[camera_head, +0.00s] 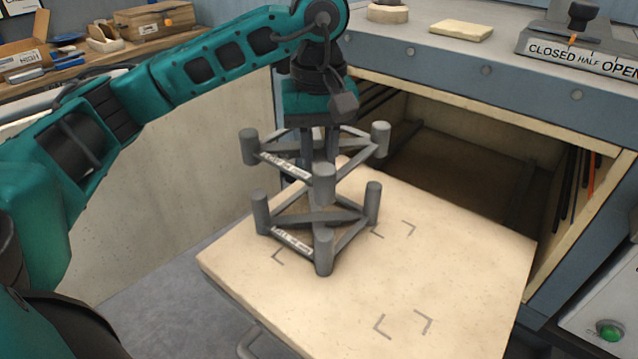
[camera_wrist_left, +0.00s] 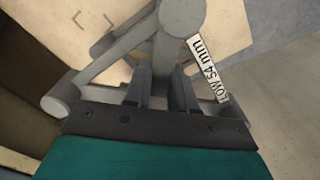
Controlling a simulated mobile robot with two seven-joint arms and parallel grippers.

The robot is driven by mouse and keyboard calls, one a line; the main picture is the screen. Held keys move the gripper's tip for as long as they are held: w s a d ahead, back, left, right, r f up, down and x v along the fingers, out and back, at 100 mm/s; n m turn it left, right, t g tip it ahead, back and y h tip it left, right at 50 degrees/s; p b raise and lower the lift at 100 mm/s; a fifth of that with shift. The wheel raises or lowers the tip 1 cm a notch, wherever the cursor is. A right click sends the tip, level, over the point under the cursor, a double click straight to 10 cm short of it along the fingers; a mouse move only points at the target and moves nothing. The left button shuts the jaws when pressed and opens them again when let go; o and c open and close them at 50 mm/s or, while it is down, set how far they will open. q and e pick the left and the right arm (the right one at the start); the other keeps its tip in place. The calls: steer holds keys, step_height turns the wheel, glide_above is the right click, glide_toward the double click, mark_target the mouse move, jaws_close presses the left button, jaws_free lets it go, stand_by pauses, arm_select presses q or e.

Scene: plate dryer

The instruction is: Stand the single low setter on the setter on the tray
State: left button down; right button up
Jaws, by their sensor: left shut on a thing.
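My left gripper (camera_head: 318,152) is shut on the low setter (camera_head: 324,184), a grey frame with upright posts. It holds it roughly level above the lower setter. In the left wrist view, my left gripper (camera_wrist_left: 163,92) grips a bar of the low setter (camera_wrist_left: 180,16), whose label reads LOW 54 mm. The lower setter (camera_head: 323,252) stands upright on the pale tray (camera_head: 470,260). Its posts look roughly under the upper posts, with a gap between them; exact alignment is hard to tell. My right gripper is not in view.
The tray sticks out from the open dryer chamber (camera_head: 450,170). Corner marks (camera_head: 404,324) show on its bare front and right parts. Above the chamber is a ledge with a pale slab (camera_head: 461,30) and a CLOSED/HALF/OPEN lever (camera_head: 581,14). A wooden bench stands at back left.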

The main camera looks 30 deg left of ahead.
arm_select(q)
steer(key=shift+f, duration=2.5)
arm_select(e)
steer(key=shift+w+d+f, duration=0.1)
arm_select(q)
steer(key=shift+b, duration=0.3)
steer(key=shift+f+b, duration=0.55)
steer(key=shift+f, duration=0.05)
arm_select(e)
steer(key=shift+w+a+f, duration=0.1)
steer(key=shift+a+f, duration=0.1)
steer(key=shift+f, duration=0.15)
arm_select(q)
steer(key=c, duration=0.9)
jaws_free()
steer(key=shift+c, duration=0.2)
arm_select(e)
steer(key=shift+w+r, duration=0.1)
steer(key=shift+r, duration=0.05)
